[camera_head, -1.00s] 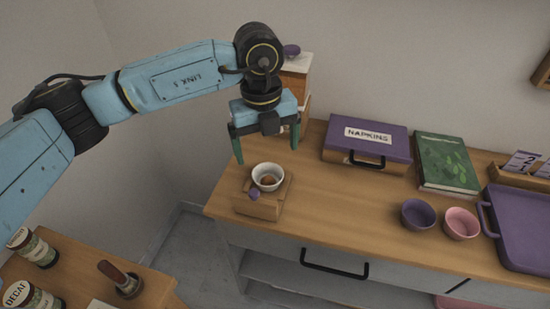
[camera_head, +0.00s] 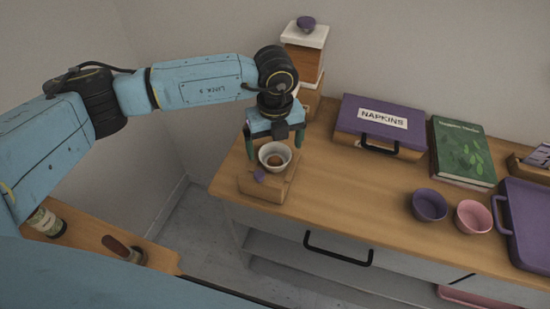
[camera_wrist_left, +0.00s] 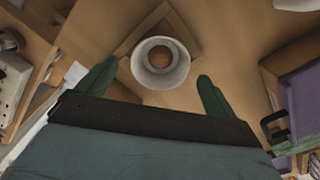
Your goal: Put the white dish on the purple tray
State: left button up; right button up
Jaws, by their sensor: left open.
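The white dish (camera_head: 275,155) is a small round bowl with something brown inside. It sits on a wooden block (camera_head: 262,188) near the left end of the counter, and it also shows in the left wrist view (camera_wrist_left: 160,80). My left gripper (camera_head: 274,147) is open just above and behind the dish. In the left wrist view its green fingertips (camera_wrist_left: 152,76) stand apart on either side of the dish's near edge, with nothing held. The purple tray (camera_head: 530,222) lies at the counter's right end, partly cut off by the frame. My right gripper is not in view.
A purple bowl (camera_head: 429,205) and a pink bowl (camera_head: 473,217) stand left of the tray. A purple napkins box (camera_head: 378,126) and a green book (camera_head: 461,152) lie behind them. A wooden grinder-like tower (camera_head: 303,65) stands at the back left. The counter's middle is clear.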

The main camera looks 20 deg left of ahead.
aim_at(275, 159)
pick_arm(q)
jog(key=shift+f, duration=1.3)
jog(key=c, duration=1)
jog(key=shift+r, duration=0.1)
